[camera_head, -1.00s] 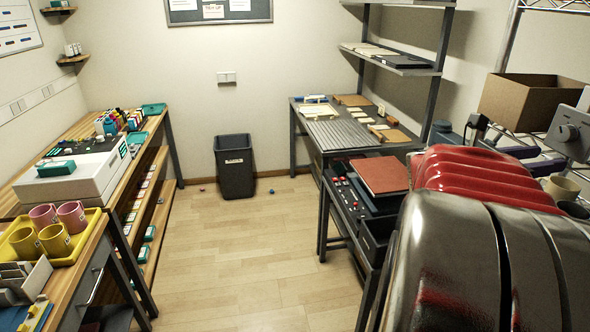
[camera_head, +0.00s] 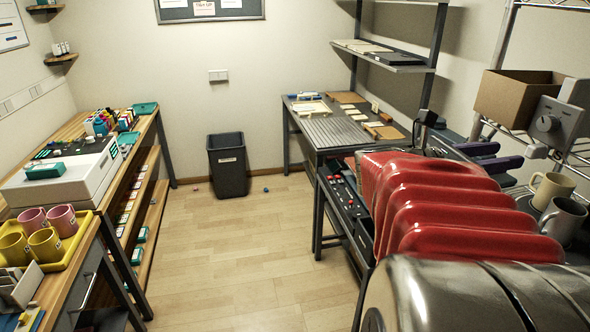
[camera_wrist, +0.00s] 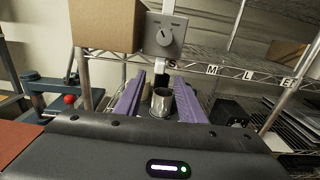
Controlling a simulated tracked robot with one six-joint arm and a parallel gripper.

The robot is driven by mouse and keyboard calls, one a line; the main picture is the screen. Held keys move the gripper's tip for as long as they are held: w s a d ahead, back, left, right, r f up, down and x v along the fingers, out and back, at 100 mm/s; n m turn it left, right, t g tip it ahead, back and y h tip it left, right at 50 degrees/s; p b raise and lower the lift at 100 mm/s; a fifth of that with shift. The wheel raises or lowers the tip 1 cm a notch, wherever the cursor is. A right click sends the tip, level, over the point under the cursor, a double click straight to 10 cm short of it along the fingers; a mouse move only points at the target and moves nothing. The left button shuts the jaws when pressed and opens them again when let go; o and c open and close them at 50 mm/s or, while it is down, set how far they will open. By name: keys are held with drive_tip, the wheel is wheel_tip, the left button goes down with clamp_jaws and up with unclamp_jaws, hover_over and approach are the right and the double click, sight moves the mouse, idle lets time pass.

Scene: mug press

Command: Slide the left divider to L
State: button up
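My gripper (camera_wrist: 160,77) shows in the wrist view as two purple fingers set well apart, open, with nothing held between them. In the head view its purple fingertips (camera_head: 507,156) show at the right, beyond my red arm. In the wrist view a wire shelf edge carries letter labels: M (camera_wrist: 212,70), L (camera_wrist: 248,75) and a third (camera_wrist: 285,82) that may be E. The labels lie to the right of my fingers. I cannot pick out the left divider for certain in either view.
A grey box with a dial (camera_wrist: 167,36) and a cardboard box (camera_wrist: 105,24) are ahead of my gripper. A grey metal mug (camera_wrist: 161,102) and a beige mug (camera_head: 553,188) stand near the fingers. Shelf posts (camera_wrist: 292,90) stand to the right. The floor (camera_head: 230,245) is mostly clear.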

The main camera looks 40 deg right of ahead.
drive_tip(key=w+a+f+m+t+y, duration=0.2)
drive_tip(key=w+a+f, duration=0.1)
drive_tip(key=a+f, duration=0.2)
drive_tip(key=w+a+f+m+t+y, duration=0.2)
drive_tip(key=a+f, duration=0.3)
drive_tip(key=a, duration=0.4)
drive_tip(key=shift+w+y, duration=0.3)
drive_tip(key=shift+w, duration=0.1)
drive_tip(key=shift+f+m, duration=0.1)
drive_tip(key=shift+m, duration=0.2)
drive_tip(key=w+a+f+m+t+y, duration=0.25)
drive_tip(key=a+f+m, duration=0.2)
drive_tip(key=a, duration=0.25)
drive_tip(key=w+a+f+m+t+y, duration=0.2)
drive_tip(key=w+a+f+m+y, duration=0.15)
drive_tip(key=a+f, duration=0.25)
drive_tip(key=w+a+t+y, duration=0.2)
drive_tip(key=a+t+y, duration=0.2)
drive_tip(key=a, duration=1.6)
drive_tip(key=shift+w+r+m+y, duration=0.2)
drive_tip(key=shift+r+m+y, duration=0.25)
drive_tip(key=shift+y, duration=0.55)
